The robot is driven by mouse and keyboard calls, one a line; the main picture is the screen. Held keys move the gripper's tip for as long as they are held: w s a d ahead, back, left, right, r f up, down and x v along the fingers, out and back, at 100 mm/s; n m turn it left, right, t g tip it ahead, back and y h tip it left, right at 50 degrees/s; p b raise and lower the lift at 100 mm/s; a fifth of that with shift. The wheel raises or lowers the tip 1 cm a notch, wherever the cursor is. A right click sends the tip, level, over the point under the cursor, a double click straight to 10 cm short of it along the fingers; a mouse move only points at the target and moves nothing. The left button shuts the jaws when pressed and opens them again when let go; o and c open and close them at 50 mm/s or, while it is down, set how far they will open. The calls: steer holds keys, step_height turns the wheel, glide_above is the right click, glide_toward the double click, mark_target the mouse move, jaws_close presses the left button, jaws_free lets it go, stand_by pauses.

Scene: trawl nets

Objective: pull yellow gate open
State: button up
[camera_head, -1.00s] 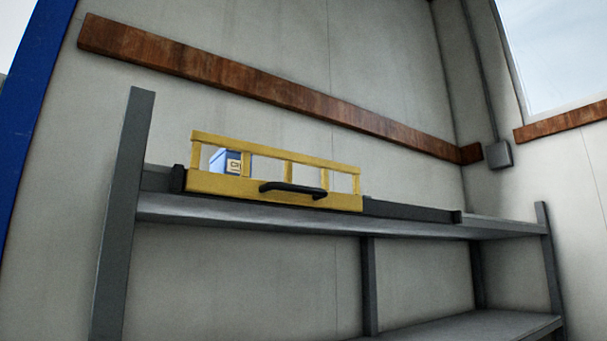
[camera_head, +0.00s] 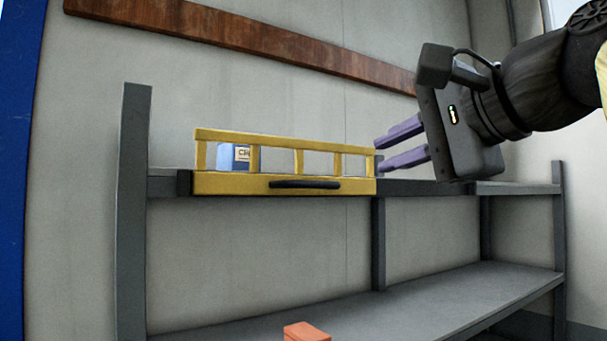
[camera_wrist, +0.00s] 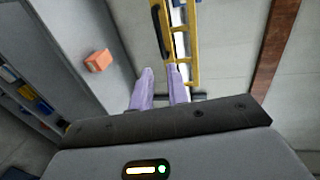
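The yellow gate (camera_head: 285,136) stands across the left part of the upper shelf's front, with a black bar handle (camera_head: 305,184) on its lower rail. In the wrist view the gate (camera_wrist: 194,45) and its handle (camera_wrist: 161,32) lie beyond the fingertips. My gripper (camera_head: 380,152) has two purple fingers held apart with nothing between them. It points left, by the gate's right end in the head view and apart from the handle. The fingers also show in the wrist view (camera_wrist: 160,72). Part of a blue labelled container (camera_head: 234,156) shows behind the gate.
A grey shelf unit (camera_head: 132,230) stands against the pale wall. An orange box (camera_head: 305,332) sits low at the front in the head view and shows left of the fingers in the wrist view (camera_wrist: 98,60). A rusty rail (camera_head: 270,40) runs along the wall above.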

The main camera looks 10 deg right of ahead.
mark_target(318, 184)
steer(key=shift+w, duration=0.1)
steer(key=shift+w, duration=0.1)
steer(key=p+x, duration=0.2)
steer(key=x, duration=1.5)
steer(key=shift+w+a, duration=0.1)
steer(key=shift+w, duration=0.05)
jaws_close()
